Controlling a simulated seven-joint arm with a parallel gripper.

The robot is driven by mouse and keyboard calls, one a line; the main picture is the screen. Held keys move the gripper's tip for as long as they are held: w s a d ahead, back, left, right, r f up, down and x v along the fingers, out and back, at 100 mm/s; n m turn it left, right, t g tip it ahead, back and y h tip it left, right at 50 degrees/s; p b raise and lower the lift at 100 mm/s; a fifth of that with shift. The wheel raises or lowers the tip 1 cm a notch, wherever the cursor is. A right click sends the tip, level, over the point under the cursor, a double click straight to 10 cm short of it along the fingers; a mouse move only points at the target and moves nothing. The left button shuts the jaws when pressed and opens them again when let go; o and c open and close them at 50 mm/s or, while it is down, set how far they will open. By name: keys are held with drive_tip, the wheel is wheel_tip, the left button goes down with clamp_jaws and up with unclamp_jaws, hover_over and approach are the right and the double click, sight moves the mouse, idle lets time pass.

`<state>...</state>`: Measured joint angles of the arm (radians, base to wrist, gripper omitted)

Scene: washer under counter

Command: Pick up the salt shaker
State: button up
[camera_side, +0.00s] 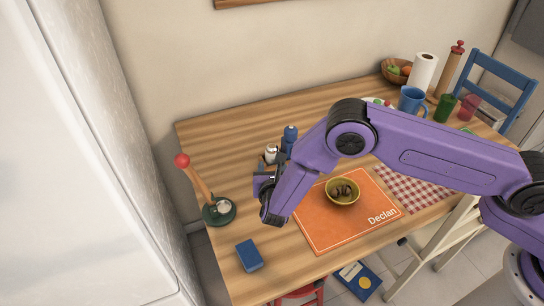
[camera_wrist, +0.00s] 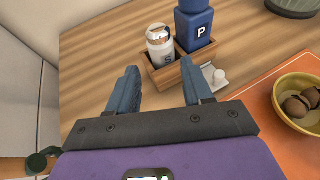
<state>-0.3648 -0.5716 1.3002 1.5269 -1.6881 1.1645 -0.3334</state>
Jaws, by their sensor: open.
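The salt shaker (camera_wrist: 161,48) is a white and silver cylinder marked S. It stands upright in a small wooden caddy (camera_wrist: 172,72), beside a blue pepper mill (camera_wrist: 194,24) marked P. In the side view the salt shaker (camera_side: 271,152) shows just left of the blue mill (camera_side: 290,138). My gripper (camera_wrist: 158,84) is open and empty, its two blue-grey fingers pointing toward the caddy. The shaker lies ahead of the fingertips, apart from them. In the side view my gripper (camera_side: 267,183) is in front of the caddy and hides part of it.
An orange mat (camera_side: 318,228) with a yellow bowl (camera_side: 343,191) lies right of the caddy. A small white item (camera_wrist: 214,76) sits at the caddy's right. A green-based stand with a red-topped wooden handle (camera_side: 195,178) and a blue box (camera_side: 249,255) are at the left.

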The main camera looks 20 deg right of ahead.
sight(272, 157)
drive_tip(key=shift+x, duration=3.65)
drive_tip(key=shift+s+d+r, duration=0.1)
drive_tip(key=shift+d, duration=0.05)
drive_tip(key=c, duration=0.8)
